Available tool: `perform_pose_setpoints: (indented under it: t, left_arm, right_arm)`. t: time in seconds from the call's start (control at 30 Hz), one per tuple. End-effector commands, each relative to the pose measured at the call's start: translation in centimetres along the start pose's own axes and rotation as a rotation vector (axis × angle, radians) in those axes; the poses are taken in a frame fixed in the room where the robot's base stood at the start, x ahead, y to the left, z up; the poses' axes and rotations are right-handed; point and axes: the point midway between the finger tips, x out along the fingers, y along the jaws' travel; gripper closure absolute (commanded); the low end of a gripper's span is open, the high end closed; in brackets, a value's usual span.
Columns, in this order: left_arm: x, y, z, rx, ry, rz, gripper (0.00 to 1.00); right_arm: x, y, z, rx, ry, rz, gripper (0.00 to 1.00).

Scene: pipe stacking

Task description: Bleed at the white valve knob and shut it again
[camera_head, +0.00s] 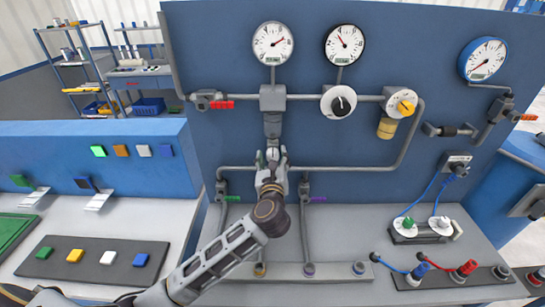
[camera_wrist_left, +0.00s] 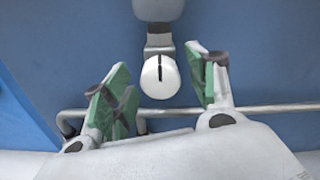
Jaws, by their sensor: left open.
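The white valve knob (camera_wrist_left: 158,77) is round and pale, with a dark line standing upright on its face. It hangs below a grey fitting and pipe in the left wrist view. In the head view the knob (camera_head: 272,153) shows small at the tip of my left gripper (camera_head: 273,162). My left gripper also shows in the wrist view (camera_wrist_left: 159,64), open, with green-padded fingers left and right of the knob. Gaps show between the knob and both fingers, so nothing is held. My right gripper is not in view.
A gauge (camera_head: 272,43) sits above on the blue panel (camera_head: 225,60). Right of it are a black-rimmed gauge (camera_head: 344,44), a white dial with a black centre (camera_head: 338,102) and a yellow-centred knob (camera_head: 402,103). A grey pipe (camera_head: 345,168) runs across behind the gripper. A red-handled valve (camera_head: 215,102) is at left.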

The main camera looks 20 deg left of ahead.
Motion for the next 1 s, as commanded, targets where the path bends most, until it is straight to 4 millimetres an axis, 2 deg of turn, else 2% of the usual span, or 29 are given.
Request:
perform_pose_setpoints:
  t: [0.4,0.77,1.0]
  left_arm:
    - [0.41,0.04,-0.04,0.001,0.000,0.001,0.42]
    - [0.40,0.04,-0.03,0.001,0.000,0.001,0.87]
    - [0.39,0.03,-0.02,0.008,0.001,0.001,0.88]
  right_arm:
    - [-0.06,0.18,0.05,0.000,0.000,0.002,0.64]
    - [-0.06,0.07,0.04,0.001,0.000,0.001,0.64]
    - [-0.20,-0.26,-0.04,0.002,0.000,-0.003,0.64]
